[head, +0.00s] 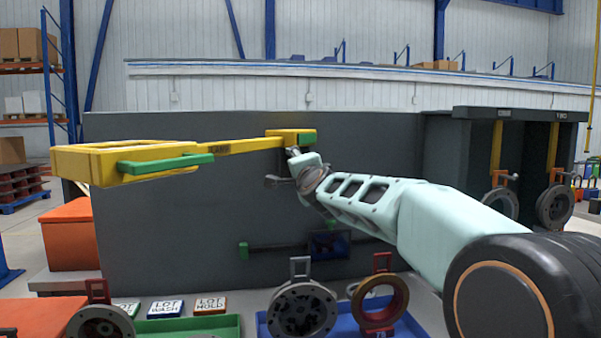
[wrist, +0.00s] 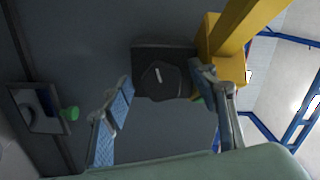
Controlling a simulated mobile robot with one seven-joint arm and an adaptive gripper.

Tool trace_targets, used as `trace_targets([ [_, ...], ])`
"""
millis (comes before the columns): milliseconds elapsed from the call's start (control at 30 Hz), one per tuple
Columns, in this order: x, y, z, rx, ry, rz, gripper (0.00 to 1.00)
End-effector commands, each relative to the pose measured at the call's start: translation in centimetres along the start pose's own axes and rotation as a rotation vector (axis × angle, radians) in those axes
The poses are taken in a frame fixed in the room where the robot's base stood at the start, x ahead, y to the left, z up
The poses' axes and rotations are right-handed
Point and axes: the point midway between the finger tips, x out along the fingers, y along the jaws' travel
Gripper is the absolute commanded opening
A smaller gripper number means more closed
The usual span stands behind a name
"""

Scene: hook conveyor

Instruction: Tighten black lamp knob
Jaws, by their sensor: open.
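The yellow lamp arm (head: 235,146), lettered LAMP, reaches left from a yellow mount (head: 290,134) on the grey wall to a wide lamp head (head: 85,164) with a green handle (head: 165,164). The black lamp knob (wrist: 158,80) shows in the wrist view, with a pale line on its face and a dark square plate behind it. I cannot make the knob out in the head view. My gripper (head: 284,167) is near the wall just below the mount. In the wrist view its open fingers (wrist: 162,76) are on either side of the knob; contact is not clear.
The yellow mount (wrist: 226,65) is close beside the right finger in the wrist view. Below are a green-ended rail (head: 280,247), a blue tray (head: 345,325) with ring-shaped parts, and a green tray (head: 190,325). Dark bays (head: 500,150) stand right.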

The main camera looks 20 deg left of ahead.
Motion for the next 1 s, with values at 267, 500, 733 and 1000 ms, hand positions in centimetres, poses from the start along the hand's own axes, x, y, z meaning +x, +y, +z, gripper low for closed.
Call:
trace_targets([
  [267,-3.9,-0.1,-0.2,-0.003,0.003,-0.001,0.53],
  [500,-8.0,-0.2,-0.2,-0.004,0.004,-0.002,0.53],
  [733,-10.6,-0.1,0.0,-0.004,0.001,-0.002,0.53],
  [1000,-11.5,0.0,0.1,-0.002,0.0,-0.001,0.53],
])
